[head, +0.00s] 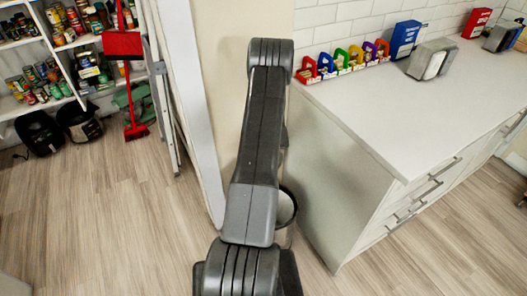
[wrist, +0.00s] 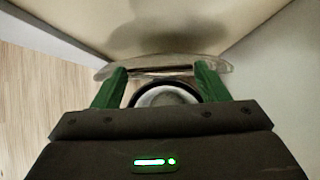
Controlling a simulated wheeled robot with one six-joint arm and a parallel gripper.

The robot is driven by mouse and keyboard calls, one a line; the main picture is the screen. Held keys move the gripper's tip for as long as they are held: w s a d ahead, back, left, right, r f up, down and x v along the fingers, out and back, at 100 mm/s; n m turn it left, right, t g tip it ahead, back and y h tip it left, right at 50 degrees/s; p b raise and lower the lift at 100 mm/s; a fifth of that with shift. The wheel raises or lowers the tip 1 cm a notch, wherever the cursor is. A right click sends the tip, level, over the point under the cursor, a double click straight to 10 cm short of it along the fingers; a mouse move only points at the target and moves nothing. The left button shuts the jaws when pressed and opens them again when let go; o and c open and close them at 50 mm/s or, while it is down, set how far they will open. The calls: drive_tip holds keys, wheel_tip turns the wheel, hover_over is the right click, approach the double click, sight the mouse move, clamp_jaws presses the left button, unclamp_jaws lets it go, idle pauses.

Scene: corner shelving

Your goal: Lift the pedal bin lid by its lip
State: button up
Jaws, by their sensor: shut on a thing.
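The pedal bin (head: 287,208) stands on the floor between the wall and the counter, mostly hidden behind my arm in the head view. Its dark round rim and pale inside show there. In the wrist view the bin's round mouth (wrist: 165,94) shows between my fingers. The shiny, pale lid (wrist: 162,59) lies across the far side of the mouth, seen nearly edge-on and apparently tilted up. My gripper (wrist: 160,70) has green fingers, one on each side of the lid's lip, and is shut on it. The exact finger contact is hard to see. The head view hides my gripper.
A white counter (head: 400,105) with drawers stands close on the right. A wall and a pale panel (head: 195,110) are close behind and left. Pantry shelves (head: 75,45), a red broom (head: 135,128) and dark bins (head: 78,120) are farther left. The left floor is clear.

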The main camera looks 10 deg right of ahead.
drive_tip(key=shift+w, duration=0.1)
drive_tip(key=o, duration=1.4)
drive_tip(key=shift+f, duration=0.1)
drive_tip(key=v, duration=1.4)
drive_tip(key=shift+b, duration=0.45)
drive_tip(key=shift+w+a, duration=0.1)
drive_tip(key=x, duration=1.3)
drive_tip(key=shift+w+f+p, duration=0.2)
drive_tip(key=shift+f+p, duration=0.15)
drive_tip(key=shift+p, duration=0.05)
